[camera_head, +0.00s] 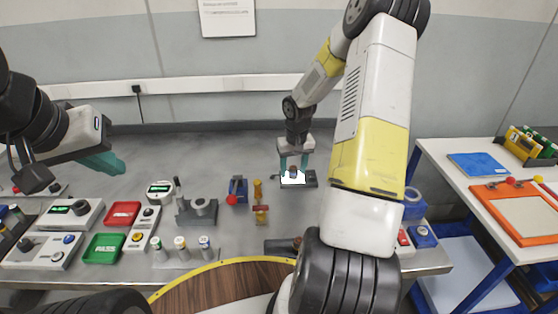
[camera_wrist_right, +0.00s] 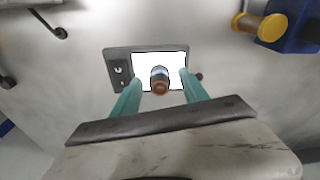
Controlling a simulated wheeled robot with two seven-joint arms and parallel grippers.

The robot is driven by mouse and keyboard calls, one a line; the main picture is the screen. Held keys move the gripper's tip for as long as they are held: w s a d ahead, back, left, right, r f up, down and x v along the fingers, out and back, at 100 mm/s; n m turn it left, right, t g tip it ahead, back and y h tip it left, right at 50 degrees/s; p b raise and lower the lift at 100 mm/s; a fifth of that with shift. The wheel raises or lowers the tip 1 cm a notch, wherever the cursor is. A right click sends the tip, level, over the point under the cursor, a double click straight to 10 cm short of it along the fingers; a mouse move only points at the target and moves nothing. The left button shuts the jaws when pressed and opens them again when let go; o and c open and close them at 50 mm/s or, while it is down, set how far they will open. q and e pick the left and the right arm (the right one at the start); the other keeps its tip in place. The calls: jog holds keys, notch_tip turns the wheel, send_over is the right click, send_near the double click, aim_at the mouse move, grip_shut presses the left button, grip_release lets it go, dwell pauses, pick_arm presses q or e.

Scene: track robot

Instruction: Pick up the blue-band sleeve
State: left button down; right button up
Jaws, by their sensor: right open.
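My right gripper (camera_head: 293,163) is open over a small fixture with a bright white plate (camera_head: 299,181). In the right wrist view its teal fingers (camera_wrist_right: 161,92) stand on either side of a small upright cylinder (camera_wrist_right: 159,73) with a brown end and a grey-blue band; contact cannot be told. Its brown top shows in the head view (camera_head: 293,170). Several white cylinders stand front left; the rightmost has a blue band (camera_head: 205,243). Which one is the named sleeve is not certain. My left gripper (camera_head: 108,164) hangs at the left, away from these; its jaw gap is unclear.
A grey fixture with a ring (camera_head: 203,207), a blue clamp (camera_head: 237,190) and a yellow stand (camera_head: 260,203) are left of the white plate. Red (camera_head: 123,213) and green (camera_head: 104,248) boxes lie further left. The bench behind is clear. A side table (camera_head: 450,160) stands right.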

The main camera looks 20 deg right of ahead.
grip_shut()
jog(key=shift+r, duration=0.1)
dwell(0.3)
